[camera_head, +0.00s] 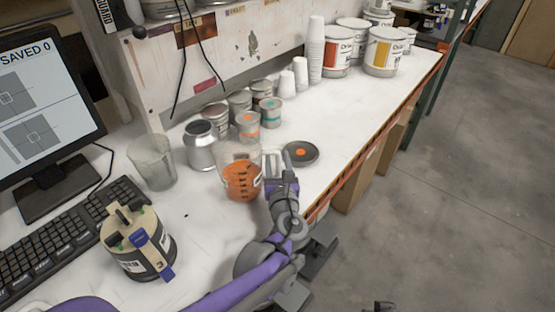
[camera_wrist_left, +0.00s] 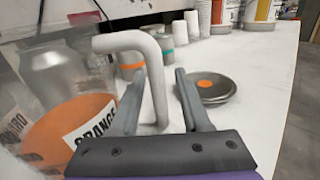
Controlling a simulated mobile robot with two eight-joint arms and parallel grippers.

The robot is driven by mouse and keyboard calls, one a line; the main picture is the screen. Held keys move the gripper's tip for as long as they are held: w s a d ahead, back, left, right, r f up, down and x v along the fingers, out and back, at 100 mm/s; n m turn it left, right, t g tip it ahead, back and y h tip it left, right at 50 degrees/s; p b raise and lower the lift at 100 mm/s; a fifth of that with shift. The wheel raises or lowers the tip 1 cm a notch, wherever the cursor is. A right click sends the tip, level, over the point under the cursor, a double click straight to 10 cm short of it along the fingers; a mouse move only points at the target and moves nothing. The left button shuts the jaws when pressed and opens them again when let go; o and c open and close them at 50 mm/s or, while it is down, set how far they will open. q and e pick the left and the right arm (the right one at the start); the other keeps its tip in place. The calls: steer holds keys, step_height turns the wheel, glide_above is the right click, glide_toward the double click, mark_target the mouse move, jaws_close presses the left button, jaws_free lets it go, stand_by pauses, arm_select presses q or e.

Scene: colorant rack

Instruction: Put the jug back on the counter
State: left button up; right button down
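The clear jug (camera_head: 241,178) with orange contents appears to stand on the white counter (camera_head: 340,122), near its front edge. In the left wrist view the jug (camera_wrist_left: 55,135) shows at the left, with an "ORANGE" label. Its pale handle (camera_wrist_left: 155,75) rises between the fingers of my left gripper (camera_wrist_left: 160,80). The fingers are apart, with a clear gap on the handle's right side; the left finger is close to the handle, and I cannot tell if they touch. In the head view my left gripper (camera_head: 284,163) is right of the jug. A small dark piece at the bottom edge may be my right gripper (camera_head: 383,306).
A dark round lid (camera_head: 301,153) lies just right of the gripper. A silver can (camera_head: 200,146), small tins (camera_head: 248,125) and a clear cup (camera_head: 152,162) crowd behind and left. White cups (camera_head: 316,50) and paint buckets (camera_head: 383,52) stand farther back. The counter's right part is clear.

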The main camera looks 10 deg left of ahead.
arm_select(q)
steer(key=shift+s+r, duration=0.1)
steer(key=shift+r, duration=0.1)
steer(key=v, duration=1.1)
steer(key=shift+s, duration=0.4)
steer(key=shift+f, duration=0.1)
